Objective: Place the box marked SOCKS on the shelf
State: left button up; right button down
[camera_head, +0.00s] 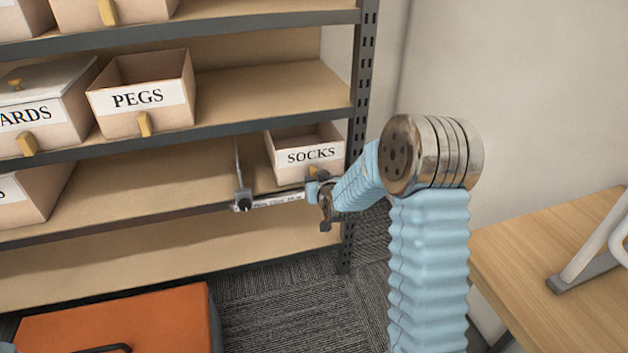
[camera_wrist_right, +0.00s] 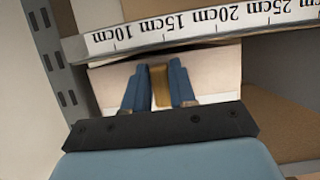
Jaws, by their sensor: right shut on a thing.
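The box marked SOCKS (camera_head: 284,168) is an open, pale pinkish box with a white label. It is at the right end of a shelf level (camera_head: 150,190), beside the dark upright post. Whether its base rests fully on the board cannot be told. My right gripper (camera_head: 318,185) is in front of the box and shut on its yellow pull. In the right wrist view the blue fingers pinch the pull (camera_wrist_right: 160,85), with the box front (camera_wrist_right: 215,82) behind. My left gripper is not in view.
A metal divider (camera_head: 241,190) stands just left of the box, and a ruler strip (camera_wrist_right: 200,28) runs along the shelf edge. The PEGS box (camera_head: 140,97) is on the level above. A wooden table (camera_head: 530,250) is at right. An orange-topped object (camera_head: 120,320) is below.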

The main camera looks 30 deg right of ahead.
jog(key=shift+f, duration=0.35)
jog(key=c, duration=0.9)
grip_release()
jog(key=p+v, duration=0.1)
jog(key=v, duration=1.1)
jog(key=s+a+f+g+y, duration=0.1)
jog(key=s+a+f+g, duration=0.1)
jog(key=a+f, duration=0.35)
jog(key=s+a+f+g+y, duration=0.2)
jog(key=s+a+f, duration=0.1)
jog(key=f, duration=0.6)
jog(key=s+a+f+g+y, duration=0.1)
jog(key=s+a+f+g, duration=0.2)
jog(key=f, duration=0.4)
jog(key=s+a+f+g+y, duration=0.1)
jog(key=s+a+f, duration=0.2)
jog(key=s+a+f+g+y, duration=0.1)
jog(key=s+a+f+g, duration=0.1)
jog(key=s+a+f, duration=0.1)
jog(key=s+a+f+g, duration=0.2)
jog(key=s+a+f, duration=0.2)
jog(key=s+a, duration=0.1)
jog(key=shift+s+n+y, duration=0.2)
jog(key=shift+n+y, duration=0.1)
jog(key=shift+y, duration=0.1)
